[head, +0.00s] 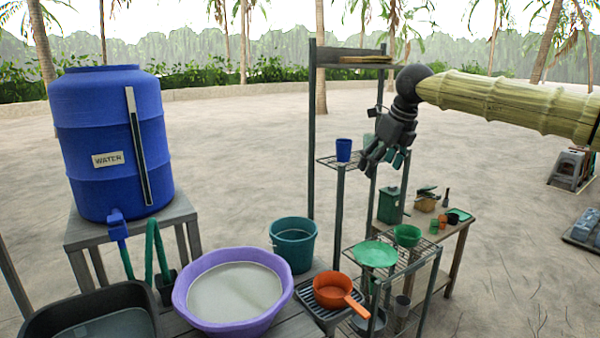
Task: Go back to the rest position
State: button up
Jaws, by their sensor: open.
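My gripper (383,158) hangs at the end of my arm, right of centre in the head view. It points down and to the left, its fingers are apart, and nothing shows between them. In the picture it overlaps the upright of a dark metal rack (312,150). A blue cup (343,150) stands on the rack's middle shelf, just left of the fingers. I cannot tell how far the gripper is from the rack in depth.
Below stand a purple basin (180,300) of greyish liquid, a teal bucket (293,247), an orange pan (330,293) and a green plate (376,254). A blue water barrel (85,150) stands left. A low wooden table (462,232) is at right. Open sand lies behind.

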jog(key=s+a+f+n+t+h, duration=0.1)
jog(key=a+f+n+h, duration=0.15)
jog(key=f, duration=1.35)
jog(key=s+a+f+n+h, duration=0.1)
jog(key=f+n+h, duration=0.25)
jog(key=f, duration=1.15)
jog(key=s+f+n+t, duration=0.1)
jog(key=s+f+n, duration=0.35)
jog(key=f, duration=0.45)
jog(key=s+f+n, duration=0.4)
jog(key=s+f, duration=0.2)
jog(key=f, duration=0.4)
jog(key=s+d+f+n+g+y, duration=0.1)
jog(key=s+f+n, duration=0.35)
jog(key=s, duration=0.55)
jog(key=s+d+f+n+g+y, duration=0.1)
jog(key=s+f+n, duration=0.2)
jog(key=s+f, duration=0.5)
jog(key=s+f+n+g+y, duration=0.1)
jog(key=s+f+n, duration=0.2)
jog(key=s, duration=0.9)
jog(key=s+d+n+g, duration=0.2)
jog(key=s+d+n, duration=0.1)
jog(key=s, duration=0.8)
jog(key=shift+y, duration=0.4)
